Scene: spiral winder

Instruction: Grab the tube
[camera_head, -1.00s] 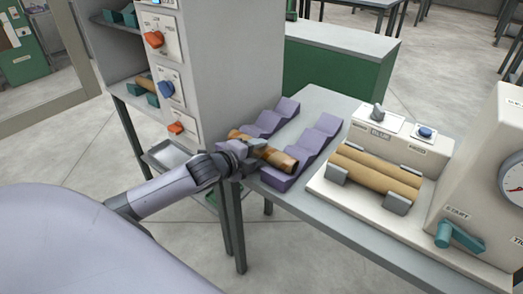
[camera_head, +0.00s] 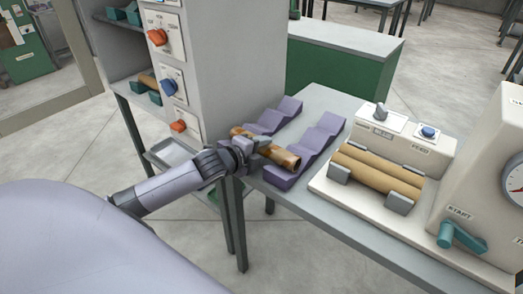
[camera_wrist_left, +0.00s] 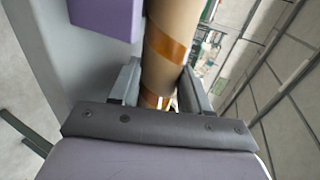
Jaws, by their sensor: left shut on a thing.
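A brown tube with orange-brown bands (camera_head: 285,157) lies between the fingers of my left gripper (camera_head: 258,147), at the near end of the purple stepped rack (camera_head: 318,140). The left gripper is shut on the tube. In the left wrist view the tube (camera_wrist_left: 172,40) runs up from between the two grey fingers (camera_wrist_left: 157,88), and a purple rack block (camera_wrist_left: 105,15) is beside it on the left. I cannot tell in the head view whether the tube still touches the rack. My right gripper is in no view.
The rack stands on a grey table (camera_head: 330,98). A white machine (camera_head: 335,185) with two tan rolls (camera_head: 375,170), knobs and a teal start lever (camera_head: 460,238) is at the right. A grey cabinet with coloured switches (camera_head: 235,60) rises behind my left arm.

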